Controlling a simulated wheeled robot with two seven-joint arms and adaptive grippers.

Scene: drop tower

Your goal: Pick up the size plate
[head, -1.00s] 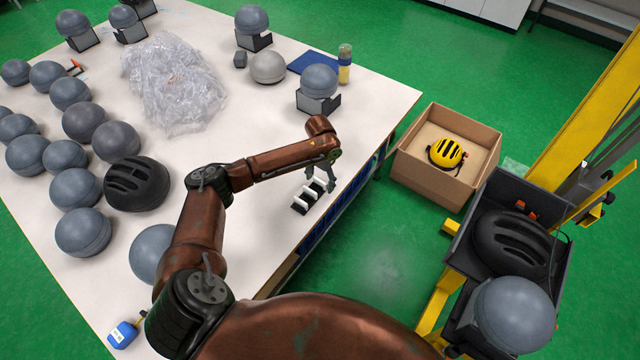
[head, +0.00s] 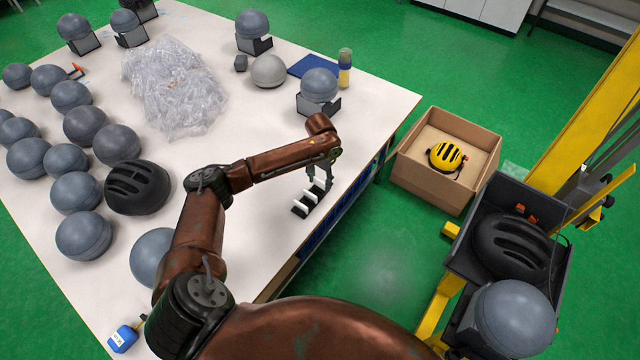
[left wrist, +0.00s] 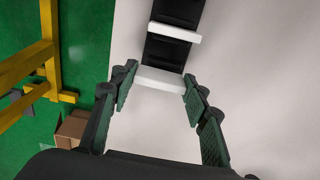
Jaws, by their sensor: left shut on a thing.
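A small black rack (head: 300,213) with white size plates stands near the table's right edge. My left gripper (head: 319,185) reaches down over the rack's far end. In the left wrist view, its fingers (left wrist: 159,82) are shut on the two ends of the nearest white size plate (left wrist: 160,80). That plate still sits at the end of the black rack (left wrist: 165,50). Another white plate (left wrist: 174,32) lies farther along the rack, outside the fingers. My right gripper is not in view.
Grey spheres and a black helmet (head: 137,187) crowd the table's left side. A sphere on a stand (head: 319,88) and a blue mat (head: 314,66) lie beyond my gripper. A cardboard box (head: 430,185) with a yellow helmet stands on the floor to the right.

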